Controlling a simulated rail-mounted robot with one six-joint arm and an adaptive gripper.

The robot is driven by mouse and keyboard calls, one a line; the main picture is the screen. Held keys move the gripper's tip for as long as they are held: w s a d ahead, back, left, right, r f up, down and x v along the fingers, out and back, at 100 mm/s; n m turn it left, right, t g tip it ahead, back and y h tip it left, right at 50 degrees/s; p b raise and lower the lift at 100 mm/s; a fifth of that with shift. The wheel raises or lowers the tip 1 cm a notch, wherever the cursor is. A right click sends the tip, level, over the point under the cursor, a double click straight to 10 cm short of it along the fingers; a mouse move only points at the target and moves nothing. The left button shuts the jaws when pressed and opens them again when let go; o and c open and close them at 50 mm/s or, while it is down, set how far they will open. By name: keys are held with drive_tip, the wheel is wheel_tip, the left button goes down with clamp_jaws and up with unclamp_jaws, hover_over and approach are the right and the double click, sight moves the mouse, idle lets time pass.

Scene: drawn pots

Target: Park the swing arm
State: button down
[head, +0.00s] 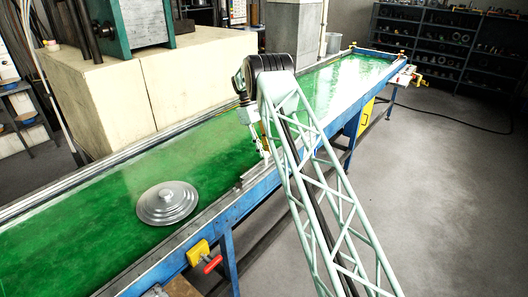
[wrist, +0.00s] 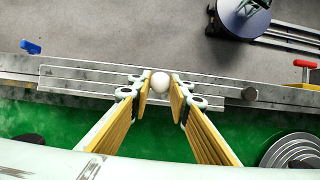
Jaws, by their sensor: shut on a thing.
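The swing arm looks like a flat grey metal bar (wrist: 85,82) lying along the table's near edge, with a pale round knob (wrist: 160,82) on it and a dark round end piece at its right in the wrist view. My gripper (wrist: 160,88) has its two yellow-lined fingers closed on either side of the knob. In the head view my gripper (head: 264,148) reaches down at the near edge, and part of the grey bar (head: 254,174) shows beside it. The knob is hidden there by my arm and fingers.
A stepped round metal disc (head: 167,203) lies on the green tabletop (head: 75,220), left of my gripper. A yellow clamp (head: 198,252) with a red handle sits on the near edge. A cream block (head: 150,90) stands behind the table. The far green surface is clear.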

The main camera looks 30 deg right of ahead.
drive_tip(key=c, duration=2.4)
unclamp_jaws()
drive_tip(key=shift+s+d, duration=0.2)
drive_tip(key=shift+w+a+r, duration=0.15)
drive_tip(key=shift+v, duration=0.9)
drive_tip(key=v, duration=0.9)
drive_tip(key=shift+w+r, duration=0.15)
drive_tip(key=shift+r, duration=0.2)
